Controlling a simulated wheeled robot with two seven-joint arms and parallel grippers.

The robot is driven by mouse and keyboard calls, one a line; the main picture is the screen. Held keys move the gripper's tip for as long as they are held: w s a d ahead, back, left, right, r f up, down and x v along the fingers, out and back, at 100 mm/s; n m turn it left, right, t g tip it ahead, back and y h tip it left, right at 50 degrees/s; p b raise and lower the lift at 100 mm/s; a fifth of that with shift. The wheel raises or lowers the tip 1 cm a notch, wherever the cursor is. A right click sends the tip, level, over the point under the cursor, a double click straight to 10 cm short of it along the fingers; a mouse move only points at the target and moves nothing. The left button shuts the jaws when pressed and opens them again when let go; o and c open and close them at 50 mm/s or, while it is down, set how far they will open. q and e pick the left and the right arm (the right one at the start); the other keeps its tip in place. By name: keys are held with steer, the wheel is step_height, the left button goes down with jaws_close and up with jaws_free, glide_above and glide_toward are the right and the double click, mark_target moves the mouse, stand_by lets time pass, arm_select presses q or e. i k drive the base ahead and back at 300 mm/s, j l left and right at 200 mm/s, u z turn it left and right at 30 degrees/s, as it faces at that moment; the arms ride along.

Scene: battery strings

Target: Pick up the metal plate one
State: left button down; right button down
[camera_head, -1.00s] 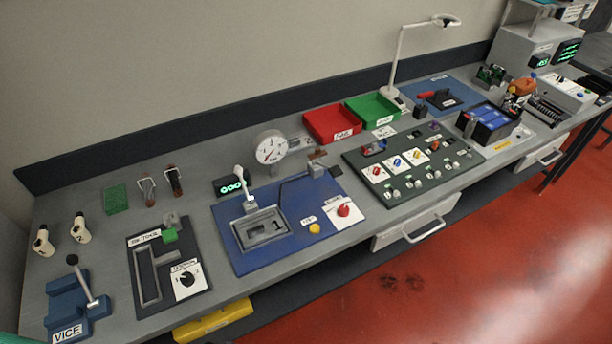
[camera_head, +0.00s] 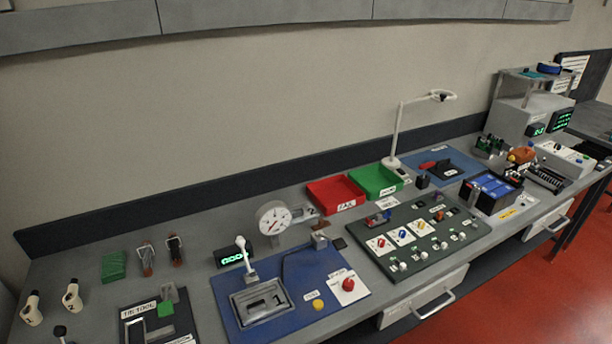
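No plate clearly labelled as plate one can be made out. A grey metal piece (camera_head: 262,304) with a raised rim and dark openings lies on the blue board (camera_head: 325,307), under a white-handled lever (camera_head: 243,257). I cannot tell whether it is the metal plate. Two small upright pieces, a left one (camera_head: 146,258) and a right one (camera_head: 175,250), stand near the back left beside a green block (camera_head: 114,266); their detail is too small to read. Neither of my grippers is in view.
A dial gauge (camera_head: 273,218), a red tray (camera_head: 336,194), a green tray (camera_head: 376,181) and a lamp (camera_head: 398,135) stand along the back. A switch panel (camera_head: 420,262) is right of centre. A shelf edge (camera_head: 270,14) hangs above.

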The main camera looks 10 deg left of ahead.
mark_target(260, 303)
steer(key=k+j, duration=0.1)
steer(key=j, duration=0.5)
steer(key=k+j+u, duration=0.15)
steer(key=j, duration=0.5)
steer(key=i+l, duration=0.05)
